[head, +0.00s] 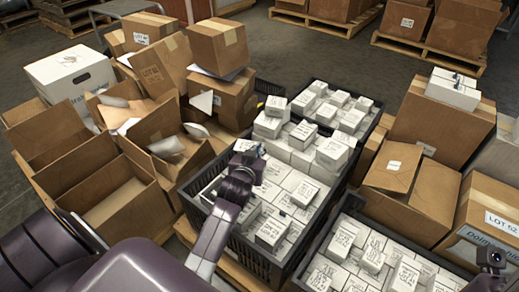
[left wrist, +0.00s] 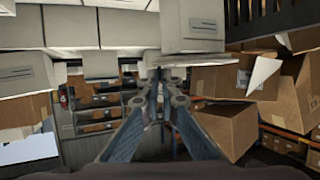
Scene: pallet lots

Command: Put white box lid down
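My left gripper (head: 254,166) reaches over the black crate (head: 262,262) of small white boxes, close above the boxes. In the left wrist view its two fingers (left wrist: 165,74) converge, with their tips close together against a pale white box edge (left wrist: 190,58). I cannot tell whether that edge is a lid or is gripped. White boxes (head: 300,188) with printed labels fill the crate; no separate lid can be made out for certain. Part of my right arm shows at the lower right corner, with its fingertips out of sight.
Open brown cartons (head: 108,190) crowd the left. A larger white box (head: 72,75) stands behind them. A second black crate (head: 378,108) of white boxes is at the back, and another (head: 350,212) at the front right. Brown cartons (head: 438,125) line the right; grey floor (head: 300,50) lies behind.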

